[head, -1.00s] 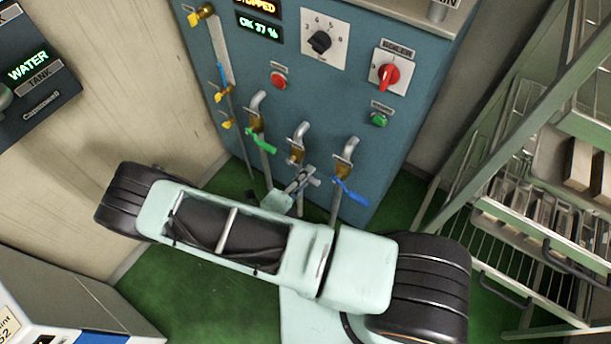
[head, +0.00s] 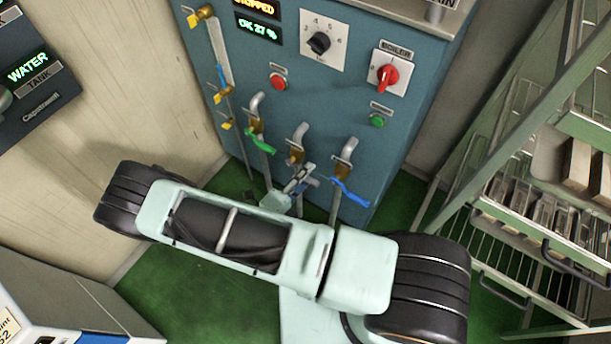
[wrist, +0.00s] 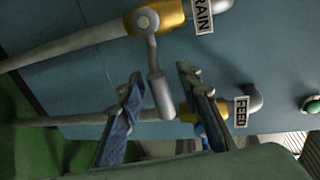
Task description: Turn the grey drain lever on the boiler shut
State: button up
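The drain valve (head: 297,155) is the middle of three brass taps low on the blue boiler front. In the wrist view its brass body (wrist: 165,14) sits beside a partly cut-off label ending in "RAIN". Its grey lever (wrist: 160,92) extends from the valve hub, roughly across the pipe, with its thick end between my two fingers. My gripper (wrist: 165,95) is open around that end, with visible gaps on both sides. In the head view my gripper (head: 302,179) is just below the drain valve; the lever cannot be told apart from the fingers there.
The feed valve's blue lever (head: 350,191) is close on the right, and a green lever (head: 260,142) is on the left. Yellow-handled taps (head: 222,95) line the boiler's left edge. A metal rack (head: 540,200) stands at the right. Green floor (head: 190,290) shows below my arm.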

jog(key=v, duration=1.2)
